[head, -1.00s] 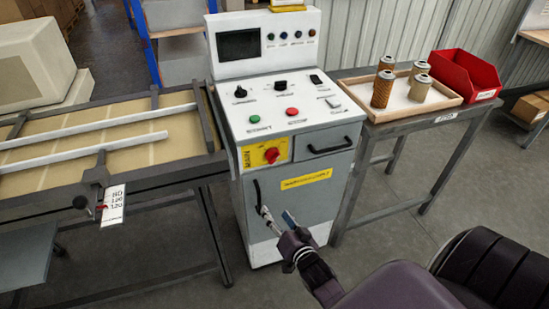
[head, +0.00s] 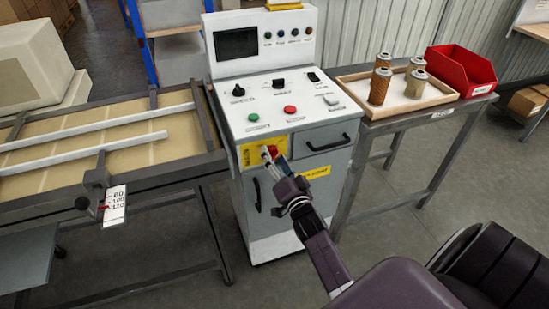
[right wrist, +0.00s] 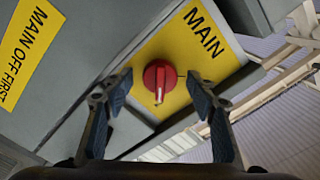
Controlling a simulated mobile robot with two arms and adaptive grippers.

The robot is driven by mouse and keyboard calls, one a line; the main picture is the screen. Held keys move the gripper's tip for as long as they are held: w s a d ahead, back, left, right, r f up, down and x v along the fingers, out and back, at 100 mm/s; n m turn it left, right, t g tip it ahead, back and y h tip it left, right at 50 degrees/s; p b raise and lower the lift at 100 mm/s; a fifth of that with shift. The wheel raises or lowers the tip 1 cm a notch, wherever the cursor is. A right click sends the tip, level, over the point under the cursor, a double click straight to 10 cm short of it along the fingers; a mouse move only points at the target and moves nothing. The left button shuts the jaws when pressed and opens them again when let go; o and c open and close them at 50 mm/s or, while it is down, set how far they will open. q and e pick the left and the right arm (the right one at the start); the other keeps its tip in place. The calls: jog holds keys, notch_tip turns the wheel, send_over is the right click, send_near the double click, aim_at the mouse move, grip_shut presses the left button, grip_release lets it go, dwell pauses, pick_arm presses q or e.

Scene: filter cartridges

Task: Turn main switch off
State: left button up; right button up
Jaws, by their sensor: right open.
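The main switch is a red rotary knob (right wrist: 160,82) on a yellow plate marked MAIN (right wrist: 205,68), on the front of the grey control cabinet (head: 270,222). In the head view the red knob (head: 270,151) is partly hidden by my right gripper (head: 275,161). In the right wrist view my right gripper (right wrist: 160,105) is open, with one finger on each side of the knob and gaps between fingers and knob. A light mark on the knob points toward the bottom of that picture. My left gripper is not in view.
A black handle (head: 328,143) and a yellow MAIN OFF FIRST label (right wrist: 27,50) are on the cabinet front. Green (head: 253,117) and red (head: 290,109) buttons sit on top. A side table with a tray (head: 437,93) of cartridges and a red bin (head: 462,73) stands at right.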

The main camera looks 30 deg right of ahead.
jog(key=shift+w, duration=0.1)
jog(key=c, duration=1)
jog(key=shift+c, duration=0.8)
jog(key=shift+n, duration=0.4)
jog(key=n, duration=0.3)
jog(key=shift+n+p, duration=0.3)
jog(key=shift+p, duration=0.05)
jog(key=n, duration=0.4)
jog(key=shift+n, duration=0.3)
jog(key=n, duration=0.4)
jog(key=shift+n, duration=2.5)
